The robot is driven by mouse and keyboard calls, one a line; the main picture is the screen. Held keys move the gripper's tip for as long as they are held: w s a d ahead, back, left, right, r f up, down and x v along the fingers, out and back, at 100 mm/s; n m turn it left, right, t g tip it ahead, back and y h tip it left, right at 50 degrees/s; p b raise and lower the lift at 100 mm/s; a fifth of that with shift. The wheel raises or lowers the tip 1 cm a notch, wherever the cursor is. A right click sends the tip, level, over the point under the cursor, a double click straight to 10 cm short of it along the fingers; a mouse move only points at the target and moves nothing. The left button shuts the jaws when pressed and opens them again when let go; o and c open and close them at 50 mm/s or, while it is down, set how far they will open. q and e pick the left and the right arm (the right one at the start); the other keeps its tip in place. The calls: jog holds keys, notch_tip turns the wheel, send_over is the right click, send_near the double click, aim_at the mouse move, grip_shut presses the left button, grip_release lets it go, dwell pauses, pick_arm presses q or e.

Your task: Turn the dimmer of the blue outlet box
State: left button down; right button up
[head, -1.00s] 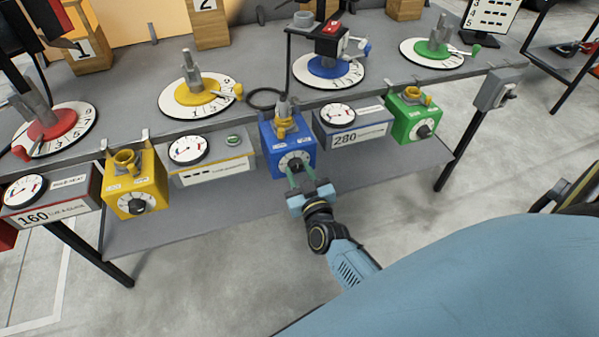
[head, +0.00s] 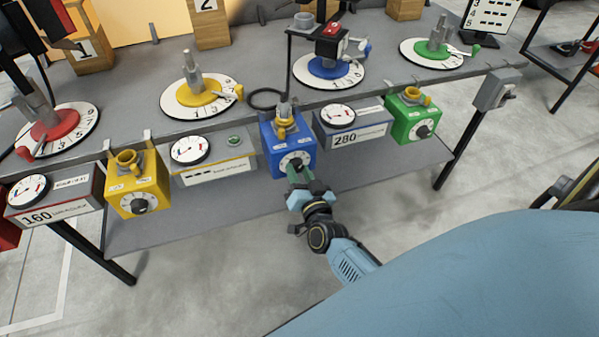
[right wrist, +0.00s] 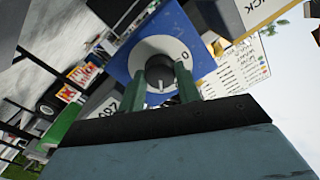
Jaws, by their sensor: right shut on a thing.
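The blue outlet box (head: 284,143) hangs on the front edge of the bench, with a yellow socket on top and a white-ringed dark dimmer knob (head: 296,162) on its front. My right gripper (head: 299,178) reaches up to the knob from below. In the right wrist view its two green fingers (right wrist: 171,84) stand on either side of the black knob (right wrist: 160,76), shut on it. The box's blue face (right wrist: 196,38) and part of the dial ring show around the fingers. My left gripper is not in view.
A yellow box (head: 138,184) hangs to the left and a green box (head: 412,117) to the right. A meter box reading 280 (head: 352,131) is close beside the blue one. A shelf (head: 190,219) lies below. The floor in front is clear.

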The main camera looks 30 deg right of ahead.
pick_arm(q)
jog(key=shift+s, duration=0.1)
pick_arm(e)
jog(key=shift+m, duration=0.3)
jog(key=o, duration=1)
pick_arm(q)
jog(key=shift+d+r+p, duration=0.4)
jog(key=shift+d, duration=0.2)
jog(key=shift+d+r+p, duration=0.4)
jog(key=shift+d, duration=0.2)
pick_arm(e)
jog(key=v, duration=1.3)
jog(key=shift+s, duration=0.25)
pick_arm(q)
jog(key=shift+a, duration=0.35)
